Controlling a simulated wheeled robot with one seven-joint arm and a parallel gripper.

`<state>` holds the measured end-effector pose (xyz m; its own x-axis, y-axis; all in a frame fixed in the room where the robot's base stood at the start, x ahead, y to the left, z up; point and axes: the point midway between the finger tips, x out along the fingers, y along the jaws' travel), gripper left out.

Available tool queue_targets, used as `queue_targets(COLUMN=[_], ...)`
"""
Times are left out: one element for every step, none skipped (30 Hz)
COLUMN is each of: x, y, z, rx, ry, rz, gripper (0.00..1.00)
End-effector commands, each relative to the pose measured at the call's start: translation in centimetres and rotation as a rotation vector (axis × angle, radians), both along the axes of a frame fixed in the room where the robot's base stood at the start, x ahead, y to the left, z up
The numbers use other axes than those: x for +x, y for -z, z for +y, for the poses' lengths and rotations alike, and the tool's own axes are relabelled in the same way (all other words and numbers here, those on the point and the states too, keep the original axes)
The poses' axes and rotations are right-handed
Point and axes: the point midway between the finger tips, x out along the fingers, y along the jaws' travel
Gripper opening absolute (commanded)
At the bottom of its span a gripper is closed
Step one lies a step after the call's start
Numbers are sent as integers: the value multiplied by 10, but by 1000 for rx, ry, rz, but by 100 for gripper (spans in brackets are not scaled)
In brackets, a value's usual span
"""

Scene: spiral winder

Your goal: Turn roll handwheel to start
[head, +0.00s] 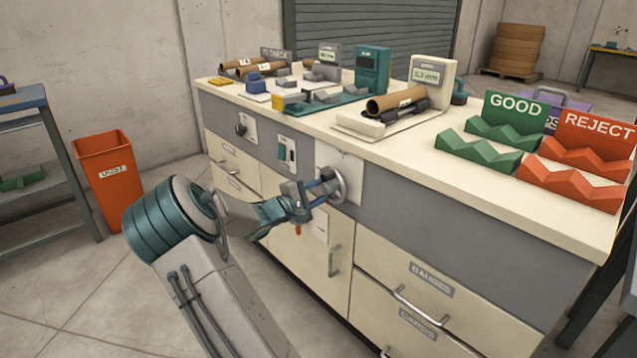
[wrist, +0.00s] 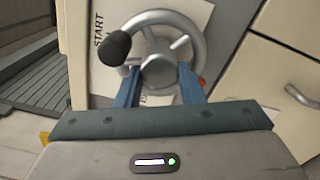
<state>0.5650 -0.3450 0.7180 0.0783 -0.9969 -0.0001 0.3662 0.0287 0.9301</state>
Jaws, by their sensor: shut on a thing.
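The roll handwheel (head: 341,186) is a grey metal wheel on a white plate on the front of the workbench. In the wrist view the handwheel (wrist: 197,32) faces me, with spokes, a round hub and a black knob (wrist: 114,47) at its left. The word START is on the plate left of the wheel. My gripper (head: 325,188) reaches the wheel from the left in the head view. In the wrist view its two blue fingers (wrist: 160,80) are shut on the hub, one on each side. The fingertips' exact contact is partly hidden.
The bench top (head: 470,165) carries a cardboard roll (head: 395,101), a green GOOD rack (head: 480,150) and a red REJECT rack (head: 572,185). Drawer handles (head: 421,302) stick out below the wheel. An orange bin (head: 109,180) stands left; the floor between is open.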

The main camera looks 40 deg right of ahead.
Motion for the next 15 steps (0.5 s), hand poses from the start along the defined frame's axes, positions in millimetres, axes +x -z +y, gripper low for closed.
queue_targets(x=[-1,-1,-1,-1,-1,-1,-1,-1,-1,-1,-2,-2,-2,-2,-2], y=[-4,-4,-4,-4,-4,-4,-4,-4,-3,-3,-3,-3,-3,-3,-3], z=[0,0,0,0,0,0,0,0,0,0,0,0,0,0,0], rx=[-2,-4,-7,-9,-11,-15,-17,-19,-22,-24,-26,-29,-32,-34,-37], ry=[1,1,1,1,1,1,1,1,1,1,1,1,1,1,1], rz=[47,76,114,141,170,209,236,264,302,332,359,397,426,455,492], gripper=[12,12,12,12,12,12,12,12,12,12,12,12,12,12,12])
